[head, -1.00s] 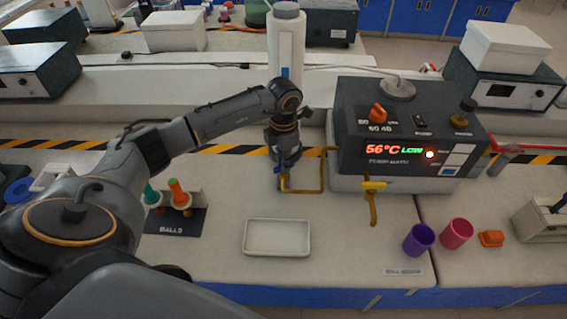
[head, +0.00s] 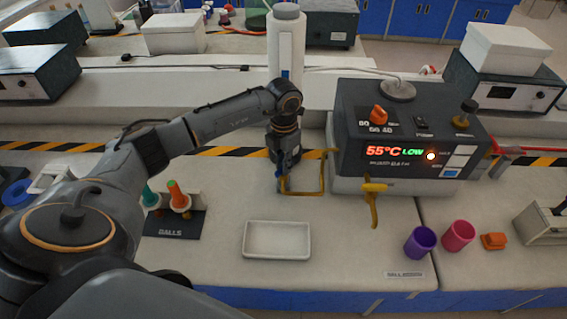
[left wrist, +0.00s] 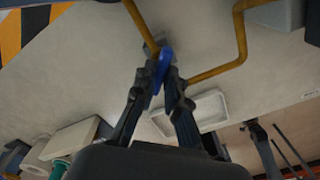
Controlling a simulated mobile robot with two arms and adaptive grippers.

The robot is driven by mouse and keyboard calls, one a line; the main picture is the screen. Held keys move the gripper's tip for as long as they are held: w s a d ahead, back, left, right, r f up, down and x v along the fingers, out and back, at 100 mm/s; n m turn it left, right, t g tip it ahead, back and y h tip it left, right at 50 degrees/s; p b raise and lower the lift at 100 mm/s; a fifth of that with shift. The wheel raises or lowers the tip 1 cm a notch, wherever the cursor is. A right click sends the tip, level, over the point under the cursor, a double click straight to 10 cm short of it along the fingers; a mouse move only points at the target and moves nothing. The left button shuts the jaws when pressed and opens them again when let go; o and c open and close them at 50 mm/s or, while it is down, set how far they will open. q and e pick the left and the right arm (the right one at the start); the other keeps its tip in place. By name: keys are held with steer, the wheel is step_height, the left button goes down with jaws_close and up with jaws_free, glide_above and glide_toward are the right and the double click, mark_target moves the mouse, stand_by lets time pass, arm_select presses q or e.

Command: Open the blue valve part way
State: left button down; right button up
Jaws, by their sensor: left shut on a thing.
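The blue valve handle (left wrist: 164,62) is a small blue lever on the yellow pipe (left wrist: 142,25) in the left wrist view. My left gripper (left wrist: 164,84) is shut on it, a dark finger on each side. In the head view the left gripper (head: 283,168) points down at the yellow pipe loop (head: 322,176) left of the water bath. The blue handle (head: 279,171) is mostly hidden there by the fingers, so its exact angle is hard to tell.
The dark water bath (head: 400,172) stands right of the pipe and reads 55°C LOW. A yellow handle (head: 374,188) sticks out at its front. A white tray (head: 277,255) lies in front. Purple (head: 420,243) and pink (head: 459,236) cups stand at right, a ball rack (head: 176,222) at left.

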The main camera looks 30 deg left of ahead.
arm_select(q)
steer(key=c, duration=1.4)
jaws_free()
steer(key=shift+r, duration=0.15)
step_height(320, 180, up, 12)
steer(key=shift+f, duration=0.1)
